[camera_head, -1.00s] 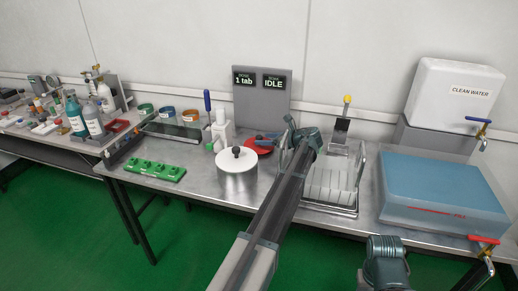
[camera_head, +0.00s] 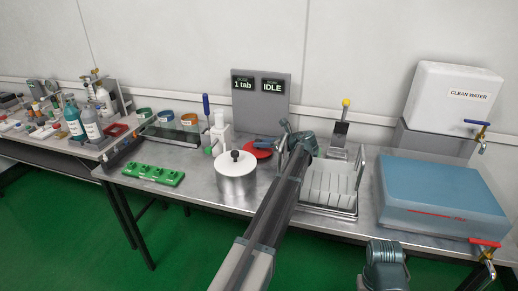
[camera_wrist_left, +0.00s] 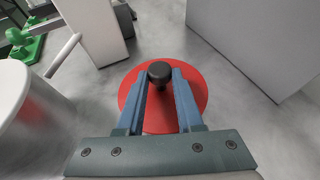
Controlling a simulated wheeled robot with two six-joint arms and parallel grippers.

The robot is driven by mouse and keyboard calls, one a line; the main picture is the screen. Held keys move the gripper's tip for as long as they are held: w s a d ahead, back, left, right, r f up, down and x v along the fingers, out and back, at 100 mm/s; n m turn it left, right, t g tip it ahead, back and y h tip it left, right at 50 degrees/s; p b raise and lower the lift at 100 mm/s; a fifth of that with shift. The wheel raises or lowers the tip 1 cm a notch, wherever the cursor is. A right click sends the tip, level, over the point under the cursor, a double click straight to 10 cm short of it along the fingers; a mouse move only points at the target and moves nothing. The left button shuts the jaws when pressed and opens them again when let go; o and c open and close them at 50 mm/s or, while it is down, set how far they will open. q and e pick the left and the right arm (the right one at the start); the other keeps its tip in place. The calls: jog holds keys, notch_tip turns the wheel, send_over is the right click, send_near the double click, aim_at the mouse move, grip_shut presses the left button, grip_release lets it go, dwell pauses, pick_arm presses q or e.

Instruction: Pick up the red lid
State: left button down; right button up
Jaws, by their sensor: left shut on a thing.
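The red lid (camera_head: 257,153) is a flat round disc with a black knob, on the steel table behind the white-topped pot. In the left wrist view the lid (camera_wrist_left: 193,92) lies between and below the blue fingers of my left gripper (camera_wrist_left: 160,88). These fingers are shut on the lid's black knob (camera_wrist_left: 159,71). In the head view my left gripper (camera_head: 270,145) comes to the lid from the right, and my arm hides part of the table. Whether the lid touches the table is hard to tell.
The silver pot (camera_head: 236,185) with a white top stands just in front and left of the lid. A grey display panel (camera_head: 262,108) stands behind. A wire rack (camera_head: 332,190) and a blue tank (camera_head: 440,192) are to the right. A green tray (camera_head: 153,175) lies at the left.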

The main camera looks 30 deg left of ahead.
aim_at(262, 150)
pick_arm(q)
jog(key=shift+r, duration=0.15)
notch_tip(262, 150, up, 10)
jog(key=p, duration=1)
